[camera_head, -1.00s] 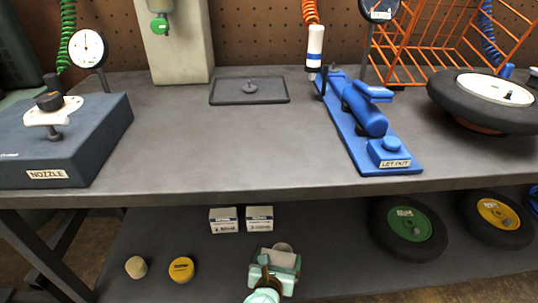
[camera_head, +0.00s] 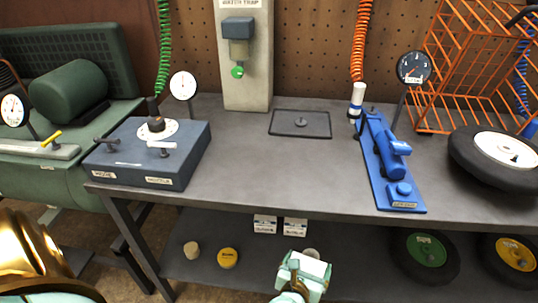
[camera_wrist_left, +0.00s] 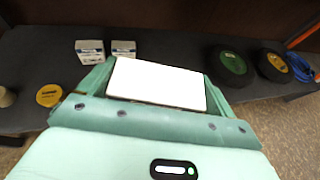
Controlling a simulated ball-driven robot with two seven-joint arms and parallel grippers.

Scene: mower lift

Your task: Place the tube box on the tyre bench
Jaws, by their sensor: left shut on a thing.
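My left gripper (camera_head: 302,276) is at the bottom of the head view, in front of the lower shelf. It is shut on a white box, the tube box (camera_head: 312,266). In the left wrist view the box's blank white top (camera_wrist_left: 157,83) shows between the green fingers. The grey bench (camera_head: 255,170) spans the head view above and behind the gripper. A black tyre with a white hub (camera_head: 500,158) lies on its right end. My right gripper is not in view.
On the bench stand a blue-grey nozzle block (camera_head: 150,165), a flat dark tray (camera_head: 300,124), a blue pump (camera_head: 388,160) and an orange wire rack (camera_head: 470,70). The lower shelf holds two small white boxes (camera_head: 265,224), a yellow tin (camera_head: 228,258) and wheels (camera_head: 425,252). The bench top's middle is clear.

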